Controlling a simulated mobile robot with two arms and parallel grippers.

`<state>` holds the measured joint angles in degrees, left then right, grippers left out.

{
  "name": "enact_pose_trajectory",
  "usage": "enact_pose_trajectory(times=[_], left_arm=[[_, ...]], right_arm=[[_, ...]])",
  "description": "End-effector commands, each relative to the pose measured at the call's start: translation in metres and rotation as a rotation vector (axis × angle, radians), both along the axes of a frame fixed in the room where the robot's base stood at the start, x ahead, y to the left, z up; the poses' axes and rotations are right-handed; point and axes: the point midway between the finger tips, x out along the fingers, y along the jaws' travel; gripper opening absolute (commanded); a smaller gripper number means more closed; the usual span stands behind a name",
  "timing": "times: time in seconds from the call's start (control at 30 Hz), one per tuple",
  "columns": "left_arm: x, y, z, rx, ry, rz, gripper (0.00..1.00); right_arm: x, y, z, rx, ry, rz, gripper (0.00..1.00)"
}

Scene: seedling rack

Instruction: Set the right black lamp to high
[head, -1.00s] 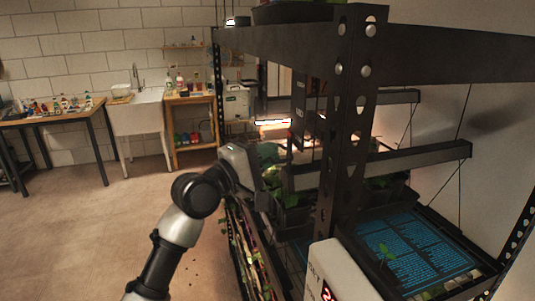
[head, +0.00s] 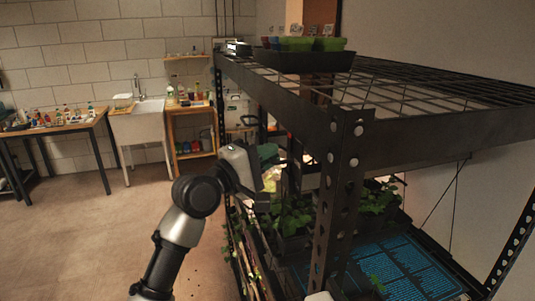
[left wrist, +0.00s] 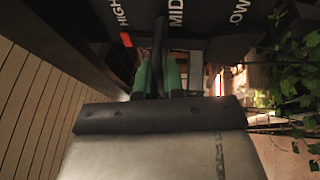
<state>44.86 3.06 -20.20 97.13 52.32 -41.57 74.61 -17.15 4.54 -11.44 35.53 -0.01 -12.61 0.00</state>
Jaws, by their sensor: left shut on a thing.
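In the left wrist view, a black lamp housing (left wrist: 205,18) carries the white labels HIGH, MID and LOW from left to right. A small red mark (left wrist: 126,40) shows under HIGH. A thin black lever (left wrist: 158,42) hangs from the housing between HIGH and MID. My left gripper (left wrist: 157,78) has green fingertips shut on this lever. In the head view my left gripper (head: 264,190) is at the near left side of the rack, by the lamps under the upper shelf. The rack post and gripper hide much of the lamps there.
The black metal rack (head: 345,190) fills the right side, with its post close to my left gripper. Seedlings (head: 290,215) and a blue-patterned mat (head: 385,265) lie below the upper shelf. A black planter tray (head: 305,60) stands on top. Open floor (head: 80,230) lies left.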

Motion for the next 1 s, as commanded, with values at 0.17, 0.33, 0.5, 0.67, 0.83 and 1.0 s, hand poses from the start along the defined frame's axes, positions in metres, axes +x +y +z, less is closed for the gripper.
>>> enact_pose_trajectory(times=[0.17,0.33,0.5,0.67,0.83,1.0], left_arm=[[-0.001,0.002,0.008,-0.017,-0.014,0.001,0.00],[-0.001,0.002,0.009,-0.018,-0.016,0.002,0.27],[-0.001,0.001,0.007,-0.014,-0.012,0.001,0.33],[-0.001,0.002,0.005,-0.011,-0.010,0.001,0.33],[-0.012,0.015,-0.002,-0.012,-0.011,0.002,0.33],[-0.035,0.041,-0.008,-0.011,-0.013,0.002,0.33]], right_arm=[[0.000,0.000,-0.001,0.000,0.000,0.000,0.43],[0.000,0.000,-0.001,0.000,0.000,0.000,0.43],[0.000,0.000,-0.001,0.000,0.000,0.000,0.43],[0.000,0.000,-0.002,0.000,0.000,0.000,0.43],[0.000,0.000,-0.011,0.000,0.000,0.000,0.43],[0.000,0.000,-0.026,0.000,0.000,0.000,0.43]])
